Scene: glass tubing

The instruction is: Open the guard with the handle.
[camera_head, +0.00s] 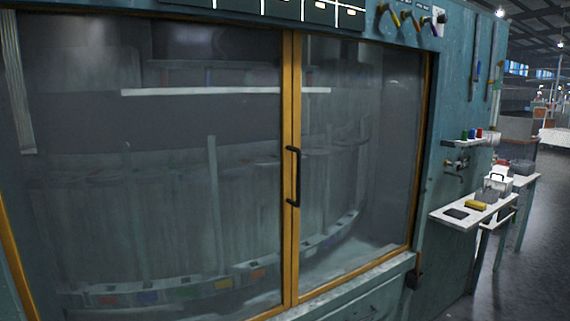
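The guard (240,120) is a large glazed panel in a yellow-orange frame, set in a teal machine housing. It has two panes that meet at a yellow-orange vertical post (290,240), and it appears closed. A black bar-shaped handle (293,177) stands upright on this post, a little below mid-height. Neither of my grippers shows in the head view, and nothing touches the handle.
A white shelf (455,217) with a yellow block (476,204) and a grey box juts out to the right of the guard. Levers (410,18) sit above the guard at the upper right. Open floor (540,250) lies at far right.

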